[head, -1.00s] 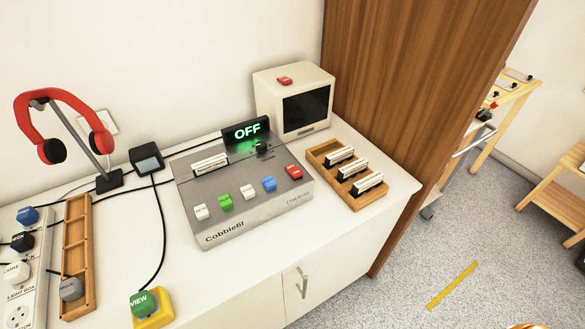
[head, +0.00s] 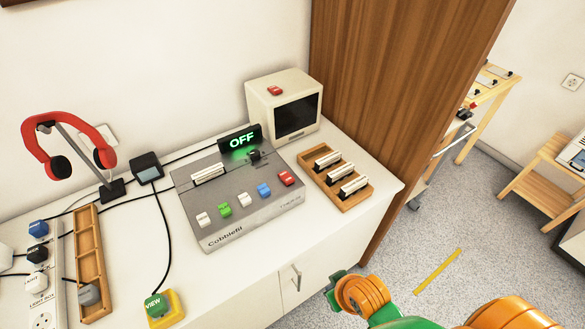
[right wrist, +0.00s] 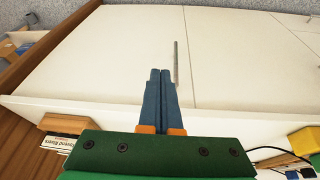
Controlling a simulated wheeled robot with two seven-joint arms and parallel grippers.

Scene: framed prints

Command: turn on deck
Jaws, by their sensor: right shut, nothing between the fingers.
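The grey deck (head: 240,205) sits on the white cabinet top. Its small screen (head: 240,141) reads OFF in green. Along its front are white, green, blue and red buttons, the red one (head: 286,178) at the right end. A black knob or switch (head: 254,156) is on its top near the screen. In the right wrist view my right gripper (right wrist: 161,72) is shut and empty, in front of the white cabinet doors. My left gripper is not in view.
A wooden tray with several cartridges (head: 347,200) stands right of the deck, a cream monitor (head: 255,97) behind it. A yellow-based green VIEW button (head: 154,306), a headphone stand (head: 116,187) and a power strip (head: 53,300) are to the left. A wooden panel (head: 390,60) rises at the right.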

